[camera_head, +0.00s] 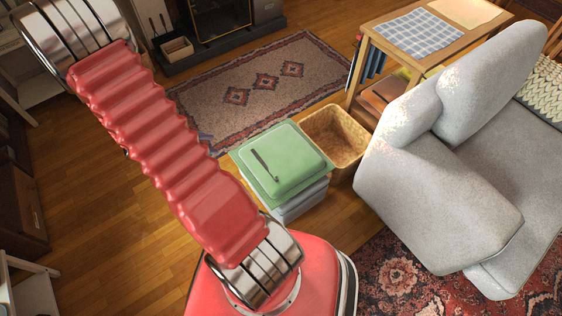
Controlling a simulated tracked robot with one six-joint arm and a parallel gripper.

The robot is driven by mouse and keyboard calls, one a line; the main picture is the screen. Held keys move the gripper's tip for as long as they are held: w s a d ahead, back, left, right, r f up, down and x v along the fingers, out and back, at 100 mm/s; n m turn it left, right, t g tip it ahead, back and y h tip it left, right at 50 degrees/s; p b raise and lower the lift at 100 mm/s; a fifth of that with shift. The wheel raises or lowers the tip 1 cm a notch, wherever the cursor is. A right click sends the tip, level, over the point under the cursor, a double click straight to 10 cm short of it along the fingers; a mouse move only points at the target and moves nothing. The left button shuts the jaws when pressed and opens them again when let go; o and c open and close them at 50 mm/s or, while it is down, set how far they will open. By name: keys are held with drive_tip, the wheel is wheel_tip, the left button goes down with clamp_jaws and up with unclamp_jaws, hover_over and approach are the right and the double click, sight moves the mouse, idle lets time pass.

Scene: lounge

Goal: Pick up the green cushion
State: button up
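A pale, cream-green knitted cushion or throw (543,92) lies on the grey armchair at the right edge, partly cut off by the frame. I cannot tell whether it is the green cushion. The plainest green thing is a square, rounded top (297,152) with a flat rim and a dark, thin handle-like piece on it. It sits on a grey box and looks more like a lid than a cushion. My red arm crosses the left and middle of the view. My gripper is not in view.
A wicker basket (338,134) stands beside the green-topped grey box (302,203). The grey armchair (440,190) fills the right. A wooden table (458,49) with a checked cloth stands behind. A patterned rug (262,88) lies before the fireplace. Wooden floor (105,225) is open at left.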

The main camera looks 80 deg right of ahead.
drive_tip(key=s+f+n, duration=0.1)
drive_tip(key=s+f, duration=0.3)
drive_tip(key=f, duration=0.3)
drive_tip(key=s+d+f+n, duration=0.1)
drive_tip(key=s+f, duration=0.3)
drive_tip(key=f, duration=0.4)
drive_tip(key=s+d+f+n+g, duration=0.1)
drive_tip(key=s+f+n, duration=0.1)
drive_tip(key=s+f, duration=0.2)
wheel_tip(320, 180, down, 4)
drive_tip(key=shift+d+r+n+y, duration=0.15)
drive_tip(key=shift+d+n+y, duration=0.15)
drive_tip(key=shift+n, duration=0.1)
drive_tip(key=shift+s, duration=0.15)
hover_over(273, 181)
drive_tip(key=w+a, duration=0.3)
drive_tip(key=shift+s+d+f, duration=0.1)
drive_tip(key=shift+s+f, duration=0.05)
drive_tip(key=shift+f, duration=1.35)
drive_tip(key=shift+s+d+f, duration=0.1)
drive_tip(key=shift+f, duration=1.4)
drive_tip(key=shift+x, duration=2.65)
drive_tip(key=shift+r, duration=0.1)
drive_tip(key=shift+c, duration=0.3)
